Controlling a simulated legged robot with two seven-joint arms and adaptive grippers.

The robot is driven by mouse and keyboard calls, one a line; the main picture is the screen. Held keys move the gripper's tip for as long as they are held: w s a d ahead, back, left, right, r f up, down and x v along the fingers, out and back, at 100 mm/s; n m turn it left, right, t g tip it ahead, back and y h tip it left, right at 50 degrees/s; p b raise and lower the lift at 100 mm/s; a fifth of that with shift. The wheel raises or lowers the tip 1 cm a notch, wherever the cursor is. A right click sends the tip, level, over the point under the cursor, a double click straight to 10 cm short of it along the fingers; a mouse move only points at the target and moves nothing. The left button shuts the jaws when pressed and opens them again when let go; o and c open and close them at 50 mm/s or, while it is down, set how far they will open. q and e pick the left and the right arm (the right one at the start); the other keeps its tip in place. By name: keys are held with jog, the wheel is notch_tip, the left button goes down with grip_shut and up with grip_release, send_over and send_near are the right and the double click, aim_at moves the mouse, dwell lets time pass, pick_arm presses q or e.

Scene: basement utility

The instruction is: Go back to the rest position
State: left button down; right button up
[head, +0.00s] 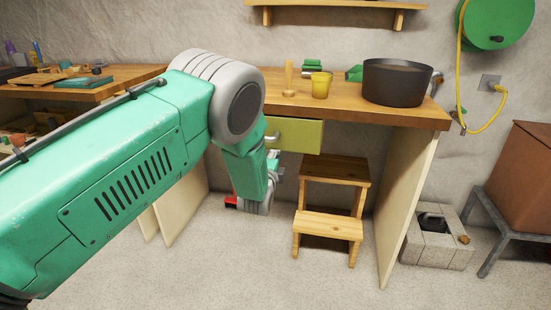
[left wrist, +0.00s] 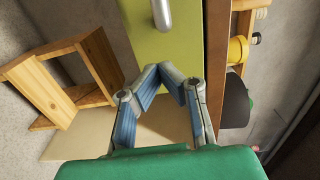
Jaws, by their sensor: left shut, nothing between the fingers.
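My left arm (head: 125,175) reaches in from the left across the head view, its elbow in front of the workbench. My left gripper (head: 276,160) shows only partly behind the forearm, just below the olive-green drawer (head: 300,137). In the left wrist view, the blue-grey fingers of the gripper (left wrist: 162,72) come together at their tips, with nothing between them. The fingertips are in front of the drawer face (left wrist: 170,45), apart from its metal handle (left wrist: 162,14) as seen there. My right gripper is in neither view.
The wooden workbench (head: 340,95) carries a dark pot (head: 397,85) and a yellow cup (head: 320,88). A wooden step stool (head: 330,225) stands beneath it. A concrete block (head: 437,245) and brown box (head: 522,170) are at the right. The floor in front is clear.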

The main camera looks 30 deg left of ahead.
pick_arm(q)
jog(key=s+d+f+n+g+h+p, duration=0.1)
jog(key=s+f+n+g, duration=0.3)
jog(key=s+f, duration=0.65)
jog(key=s+d+f+n+g+h+p, duration=0.1)
jog(key=s+f+n+g, duration=0.35)
jog(key=s, duration=0.95)
jog(key=s+d+f+n+g, duration=0.1)
jog(key=s+n+g, duration=0.1)
jog(key=s, duration=0.7)
jog(key=s+d+f+n+g+h+p, duration=0.1)
jog(key=s+f+n+g, duration=0.1)
jog(key=s, duration=0.7)
jog(key=s+d+f+n+g+h, duration=0.1)
jog(key=s+g, duration=0.3)
jog(key=s, duration=0.5)
jog(key=shift+s+d+f+n+p, duration=0.15)
jog(key=shift+s+d+n+p, duration=0.25)
jog(key=shift+d+n, duration=0.15)
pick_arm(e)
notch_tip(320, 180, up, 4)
pick_arm(q)
jog(key=shift+d+g, duration=0.25)
jog(key=shift+d, duration=0.05)
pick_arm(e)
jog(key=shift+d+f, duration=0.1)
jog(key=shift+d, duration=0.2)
